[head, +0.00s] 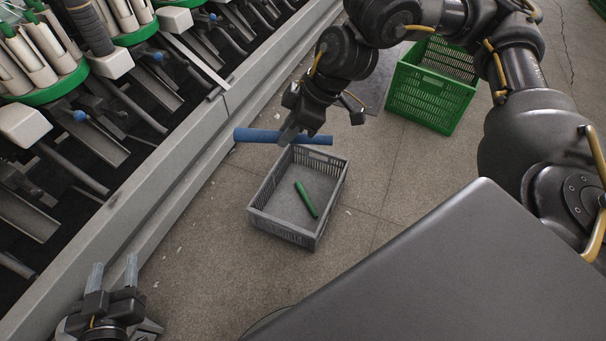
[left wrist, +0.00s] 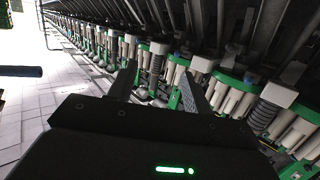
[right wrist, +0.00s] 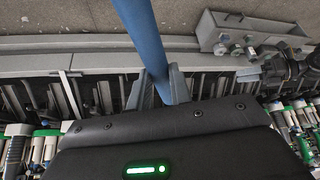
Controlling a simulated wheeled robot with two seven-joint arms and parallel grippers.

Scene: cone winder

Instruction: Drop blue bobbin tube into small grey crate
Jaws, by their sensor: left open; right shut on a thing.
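The blue bobbin tube (head: 262,136) lies roughly level in my right gripper (head: 289,137), above the far edge of the small grey crate. It also shows between the fingers in the right wrist view (right wrist: 147,45). A dark blue tube end (left wrist: 20,71) shows at the left edge of the left wrist view. The small grey crate (head: 282,233) stands on the floor with a green tube (head: 306,198) lying inside. My left gripper (head: 115,275) is open and empty at the lower left, apart from the crate; its spread fingers show in the left wrist view (left wrist: 158,85).
The cone winder (head: 90,130), with tubes and green round holders, runs along the left behind a grey rail (head: 165,200). A green crate (head: 433,95) stands at the back right. Floor is free around the grey crate.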

